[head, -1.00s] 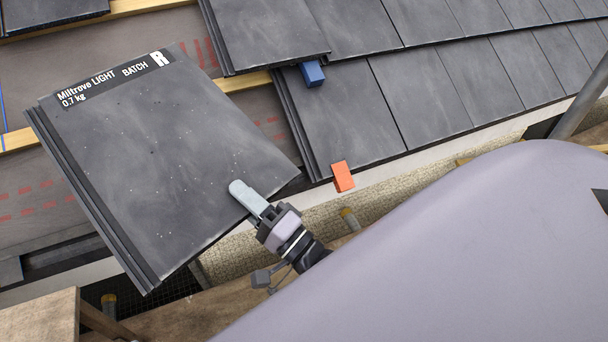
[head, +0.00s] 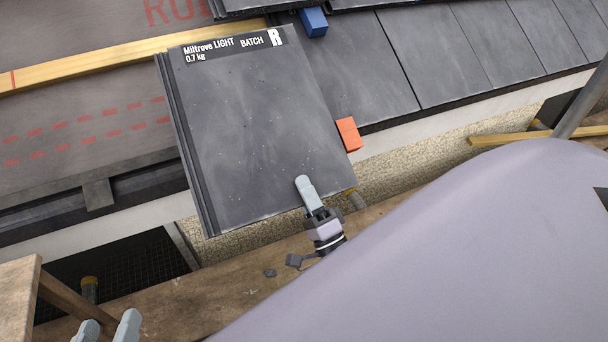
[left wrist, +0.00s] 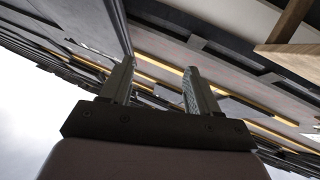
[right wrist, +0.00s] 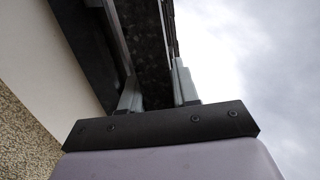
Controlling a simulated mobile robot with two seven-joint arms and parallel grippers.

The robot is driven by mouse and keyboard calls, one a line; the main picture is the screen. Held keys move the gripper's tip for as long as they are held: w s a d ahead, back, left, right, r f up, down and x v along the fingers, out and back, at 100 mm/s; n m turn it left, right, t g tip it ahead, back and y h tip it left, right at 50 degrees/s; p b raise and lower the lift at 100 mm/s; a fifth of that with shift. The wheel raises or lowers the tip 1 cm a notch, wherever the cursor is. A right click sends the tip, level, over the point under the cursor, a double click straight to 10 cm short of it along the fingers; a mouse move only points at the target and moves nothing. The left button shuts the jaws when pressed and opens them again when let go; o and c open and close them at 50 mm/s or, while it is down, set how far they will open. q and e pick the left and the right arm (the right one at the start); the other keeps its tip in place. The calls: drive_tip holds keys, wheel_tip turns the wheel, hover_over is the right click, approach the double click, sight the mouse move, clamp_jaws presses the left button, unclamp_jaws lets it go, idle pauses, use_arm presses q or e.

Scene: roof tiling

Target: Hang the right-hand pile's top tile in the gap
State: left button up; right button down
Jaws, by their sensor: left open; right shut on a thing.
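A dark grey tile (head: 255,120) labelled "Miltrove LIGHT BATCH R 0.7 kg" is in my right gripper (head: 308,192), held by its lower right edge. The tile is over the lower roof course, left of the laid tiles (head: 440,60), and hides what lies under it. In the right wrist view, the fingers (right wrist: 156,90) are on either side of the dark tile (right wrist: 145,45). My left gripper (head: 108,326) is empty, at the bottom left of the head view. Its fingers (left wrist: 160,88) are apart in the left wrist view. No pile is in the head view.
A yellow batten (head: 110,65) runs along the bare underlay (head: 60,120) at left. A blue block (head: 313,22) and an orange block (head: 348,134) sit at the laid tiles' left side. A wooden frame (head: 18,300) stands at bottom left. A grey pole (head: 580,100) rises at right.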

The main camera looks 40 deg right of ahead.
use_arm(q)
drive_tip(key=a+t+b, duration=0.1)
drive_tip(key=a+m+b, duration=0.1)
drive_tip(key=b, duration=0.1)
drive_tip(key=shift+s+r+t+y+b, duration=0.1)
drive_tip(key=shift+s+t+y+b, duration=0.2)
drive_tip(key=shift+s+t, duration=0.1)
use_arm(e)
drive_tip(key=w+f, duration=0.1)
drive_tip(key=w, duration=0.1)
drive_tip(key=w+d, duration=0.1)
drive_tip(key=w, duration=0.2)
drive_tip(key=w+f, duration=0.1)
drive_tip(key=w, duration=0.1)
drive_tip(key=shift+w+d+f, duration=0.3)
drive_tip(key=shift+w+d, duration=0.1)
drive_tip(key=shift+d, duration=0.1)
